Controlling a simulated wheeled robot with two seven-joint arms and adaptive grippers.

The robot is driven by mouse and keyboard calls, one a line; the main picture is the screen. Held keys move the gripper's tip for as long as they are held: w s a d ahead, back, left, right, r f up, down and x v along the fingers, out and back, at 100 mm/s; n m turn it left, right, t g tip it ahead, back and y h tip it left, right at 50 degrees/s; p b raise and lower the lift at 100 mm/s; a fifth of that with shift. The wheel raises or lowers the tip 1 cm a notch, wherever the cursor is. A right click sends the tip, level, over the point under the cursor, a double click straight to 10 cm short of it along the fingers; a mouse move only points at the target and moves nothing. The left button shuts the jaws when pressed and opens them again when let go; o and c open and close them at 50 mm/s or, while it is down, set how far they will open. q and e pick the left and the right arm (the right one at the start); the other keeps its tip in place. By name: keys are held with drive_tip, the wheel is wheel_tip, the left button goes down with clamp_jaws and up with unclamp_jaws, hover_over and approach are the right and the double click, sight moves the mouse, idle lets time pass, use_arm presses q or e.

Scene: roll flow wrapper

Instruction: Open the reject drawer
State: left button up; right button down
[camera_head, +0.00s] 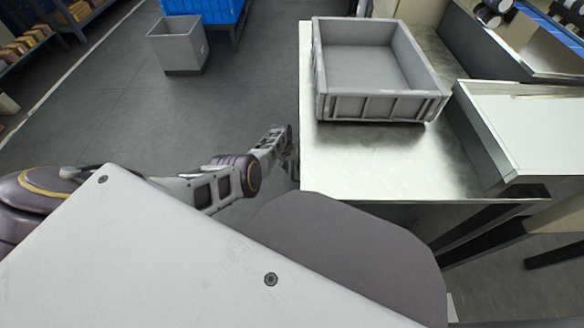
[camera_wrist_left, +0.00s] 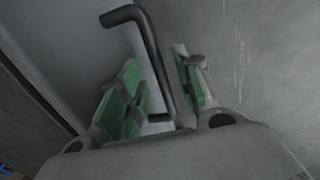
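In the left wrist view a dark bent bar handle (camera_wrist_left: 150,42) stands out from a pale grey panel (camera_wrist_left: 70,40), which looks like the drawer front. My left gripper (camera_wrist_left: 158,60) has its two green-padded fingers on either side of the handle's bar. A gap shows between the left finger and the bar; the right finger is close to it, and I cannot tell if it touches. In the head view the left gripper (camera_head: 290,152) is low beside the left edge of the metal table. The drawer and handle are hidden there. My right gripper is not in view.
A grey open bin (camera_head: 380,107) sits empty on the metal table (camera_head: 400,165). A machine part with a pale cover (camera_head: 535,125) stands on the right. A small grey box (camera_head: 178,50) and blue crate (camera_head: 205,10) are farther back. The floor left of the table is clear.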

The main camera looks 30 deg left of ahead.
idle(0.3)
use_arm(q)
clamp_jaws()
idle(0.3)
